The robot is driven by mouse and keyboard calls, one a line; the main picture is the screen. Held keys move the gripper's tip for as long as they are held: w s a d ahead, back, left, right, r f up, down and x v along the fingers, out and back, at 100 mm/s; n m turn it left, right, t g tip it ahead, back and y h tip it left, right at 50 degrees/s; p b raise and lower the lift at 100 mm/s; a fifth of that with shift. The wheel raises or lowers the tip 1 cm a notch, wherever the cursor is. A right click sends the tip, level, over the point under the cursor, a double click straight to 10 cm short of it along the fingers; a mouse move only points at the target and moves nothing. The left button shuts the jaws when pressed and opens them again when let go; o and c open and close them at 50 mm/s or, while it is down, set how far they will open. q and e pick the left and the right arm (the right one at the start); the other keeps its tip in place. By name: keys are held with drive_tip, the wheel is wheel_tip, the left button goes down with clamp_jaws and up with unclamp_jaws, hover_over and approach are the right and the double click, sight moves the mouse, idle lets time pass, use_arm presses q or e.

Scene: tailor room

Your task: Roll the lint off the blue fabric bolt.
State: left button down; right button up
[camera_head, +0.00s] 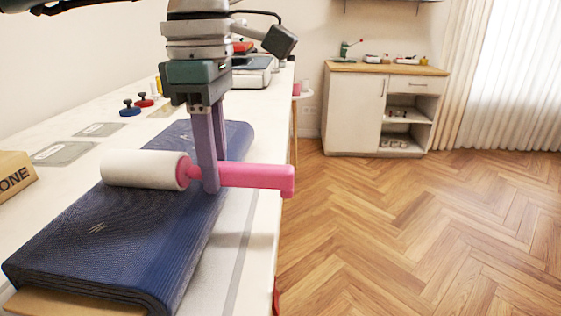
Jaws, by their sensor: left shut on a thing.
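The blue fabric bolt (110,237) lies flat on the white table, running from the near left toward the back. Small pale marks show on its top, one near the front and one near the far end. A lint roller with a white cylinder (142,169) and a pink handle (258,178) is over the bolt. My left gripper (211,186) points down and is shut on the roller's pink handle close to the cylinder. The cylinder lies across the bolt; I cannot tell whether it touches the cloth. My right gripper is not in view.
On the white table (60,130) are a box marked ONE (15,175), grey flat patches (64,153), and blue (130,110) and red (144,101) knobbed pieces. A scale-like device (252,72) stands farther back. A cabinet (385,110) stands across the open wooden floor.

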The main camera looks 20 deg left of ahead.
use_arm(q)
drive_tip(key=shift+w+a, duration=0.1)
drive_tip(key=shift+w, duration=0.35)
drive_tip(key=shift+w+f+b, duration=0.15)
drive_tip(key=shift+w+b, duration=0.4)
drive_tip(key=shift+b, duration=0.25)
drive_tip(key=shift+w+a+b, duration=0.3)
drive_tip(key=shift+w+b, duration=0.3)
drive_tip(key=shift+w, duration=0.35)
